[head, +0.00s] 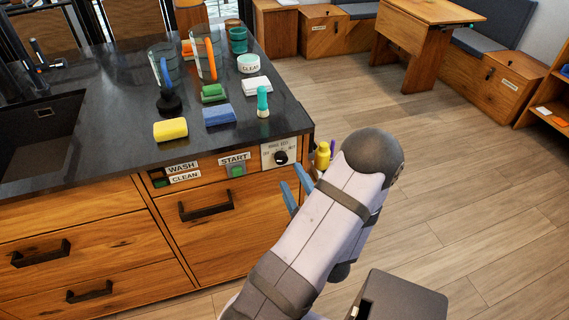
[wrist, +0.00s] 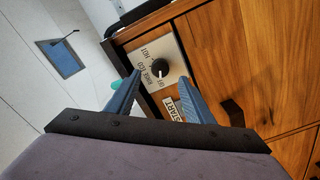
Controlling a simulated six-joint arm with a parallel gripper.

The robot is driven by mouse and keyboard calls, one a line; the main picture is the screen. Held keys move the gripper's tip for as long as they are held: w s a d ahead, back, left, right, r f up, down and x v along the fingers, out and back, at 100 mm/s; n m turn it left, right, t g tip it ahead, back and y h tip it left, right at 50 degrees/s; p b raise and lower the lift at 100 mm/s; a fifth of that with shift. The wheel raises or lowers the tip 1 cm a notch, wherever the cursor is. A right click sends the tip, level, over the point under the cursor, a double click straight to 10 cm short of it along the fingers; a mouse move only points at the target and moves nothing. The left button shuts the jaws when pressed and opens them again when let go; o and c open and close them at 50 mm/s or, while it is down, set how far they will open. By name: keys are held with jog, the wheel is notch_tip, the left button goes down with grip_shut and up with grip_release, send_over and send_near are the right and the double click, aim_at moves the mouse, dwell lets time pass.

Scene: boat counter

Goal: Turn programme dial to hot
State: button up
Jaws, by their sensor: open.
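The programme dial (head: 281,157) is a round black knob on a pale plate at the right end of the counter's front panel. In the wrist view the dial (wrist: 159,67) shows a white mark that seems to point toward the OFF label (wrist: 160,84). The HOT label (wrist: 146,52) is on the opposite side, with RINSE and ECO between. My gripper (head: 291,174) is open, its blue fingers just in front of and below the dial. In the wrist view the fingers of my gripper (wrist: 159,76) appear either side of the dial, with nothing held. Contact cannot be told.
The START button (head: 237,170) and the WASH and CLEAN labels (head: 182,172) are left of the dial. A yellow sponge (head: 170,130), a blue sponge (head: 218,115) and a teal bottle (head: 263,102) stand on the counter above. Drawer handles (head: 206,205) jut out below. The floor to the right is clear.

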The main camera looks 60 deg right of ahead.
aim_at(283, 161)
jog(key=shift+p+x, duration=0.8)
jog(key=shift+x, duration=2.8)
jog(key=shift+f, duration=0.1)
jog(key=shift+c, duration=0.3)
jog(key=c, duration=1)
